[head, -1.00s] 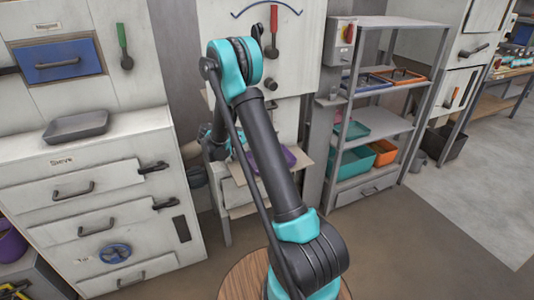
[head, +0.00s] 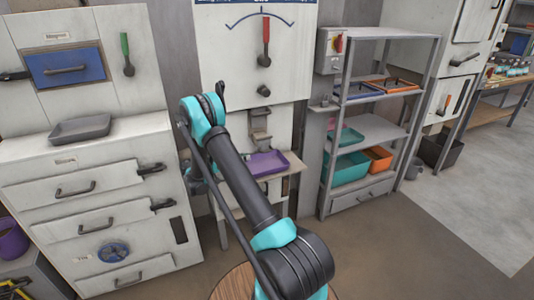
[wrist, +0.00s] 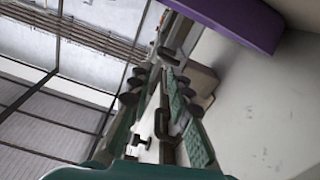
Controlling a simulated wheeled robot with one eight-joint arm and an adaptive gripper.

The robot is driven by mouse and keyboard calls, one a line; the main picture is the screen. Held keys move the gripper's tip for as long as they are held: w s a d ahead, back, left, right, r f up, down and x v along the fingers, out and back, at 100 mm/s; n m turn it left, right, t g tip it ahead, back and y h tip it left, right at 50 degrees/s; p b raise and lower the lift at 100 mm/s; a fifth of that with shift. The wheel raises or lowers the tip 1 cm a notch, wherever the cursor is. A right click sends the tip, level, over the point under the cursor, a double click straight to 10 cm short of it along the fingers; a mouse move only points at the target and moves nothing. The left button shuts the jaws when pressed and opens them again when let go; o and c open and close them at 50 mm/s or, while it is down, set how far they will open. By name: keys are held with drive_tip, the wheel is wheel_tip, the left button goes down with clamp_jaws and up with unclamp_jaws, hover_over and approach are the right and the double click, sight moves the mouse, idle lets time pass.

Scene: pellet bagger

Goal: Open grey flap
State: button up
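On the middle machine's front, a small grey metal part (head: 260,125) sits above a purple tray (head: 268,164); it may be the grey flap, but I cannot tell for sure. It looks upright against the pale panel. My gripper is mostly hidden behind my arm in the head view, low and left of the grey part. In the wrist view my gripper (wrist: 188,118) shows dark links and green ridged pads; the gap between them is unclear and nothing is visibly held. The purple tray also shows at the top of the wrist view (wrist: 230,18).
A red lever (head: 265,40) and a dark knob (head: 264,91) are above. A cabinet with drawers (head: 100,200) and a grey tray (head: 80,129) stands left. A shelf (head: 375,130) with coloured bins stands right.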

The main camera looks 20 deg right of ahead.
sight(266, 147)
drive_tip(key=d, duration=1.2)
drive_tip(key=shift+w+d, duration=0.15)
drive_tip(key=shift+w, duration=0.05)
clamp_jaws()
